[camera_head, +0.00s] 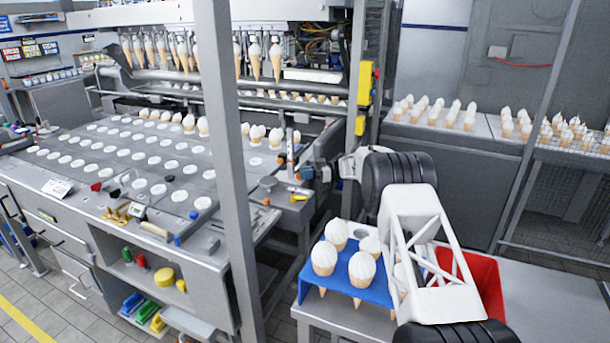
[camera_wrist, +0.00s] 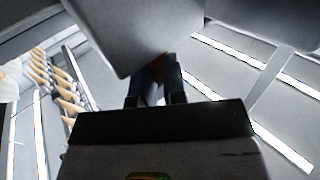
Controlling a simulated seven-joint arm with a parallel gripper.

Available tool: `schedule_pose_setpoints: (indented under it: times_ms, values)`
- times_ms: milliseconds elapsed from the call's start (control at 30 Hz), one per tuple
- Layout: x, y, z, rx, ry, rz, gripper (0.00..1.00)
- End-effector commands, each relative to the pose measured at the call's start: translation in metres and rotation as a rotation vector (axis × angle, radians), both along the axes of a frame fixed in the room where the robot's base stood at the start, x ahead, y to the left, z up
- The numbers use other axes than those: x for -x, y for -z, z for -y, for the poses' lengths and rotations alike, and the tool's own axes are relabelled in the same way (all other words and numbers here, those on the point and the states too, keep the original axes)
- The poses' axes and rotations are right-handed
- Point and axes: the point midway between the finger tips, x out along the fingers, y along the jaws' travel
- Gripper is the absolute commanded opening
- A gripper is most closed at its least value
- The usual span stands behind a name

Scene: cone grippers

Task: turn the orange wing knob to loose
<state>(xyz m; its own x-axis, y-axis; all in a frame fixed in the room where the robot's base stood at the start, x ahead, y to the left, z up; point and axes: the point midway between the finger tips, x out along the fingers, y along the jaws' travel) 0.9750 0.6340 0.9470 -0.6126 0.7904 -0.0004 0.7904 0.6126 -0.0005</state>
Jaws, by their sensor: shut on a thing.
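My gripper (camera_head: 330,170) is at the side of the grey machine, just right of the slanting post. In the wrist view its two dark fingers (camera_wrist: 157,88) are close together and reach up under a grey metal block. A small orange-red bit, which I take to be the orange wing knob (camera_wrist: 160,69), shows between the fingertips. The fingers are shut on it. Most of the knob is hidden by the fingers and the block, so its turn angle cannot be told.
A grey post (camera_head: 232,170) stands left of my gripper. A blue tray (camera_head: 338,278) with ice cream cones and a red bin (camera_head: 487,283) are below my arm. A flat machine bed (camera_head: 110,165) with several round white spots lies at left. More cones stand at right.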

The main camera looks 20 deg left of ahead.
Motion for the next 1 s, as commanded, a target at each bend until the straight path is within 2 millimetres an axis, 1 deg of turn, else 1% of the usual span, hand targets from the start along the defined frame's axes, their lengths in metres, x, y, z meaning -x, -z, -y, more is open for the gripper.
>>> schedule_pose_setpoints:
  times_ms: [300, 833, 867, 1000]
  values:
    - [-0.0019, -0.0002, -0.001, 0.0, -0.117, 0.001, 0.0]
    - [-0.0017, -0.0002, -0.0013, -0.001, -0.142, -0.001, 0.0]
    - [-0.0017, -0.0003, -0.0013, -0.001, -0.142, -0.001, 0.13]
    - [-0.0018, -0.0002, -0.0014, -0.001, -0.142, -0.001, 0.35]
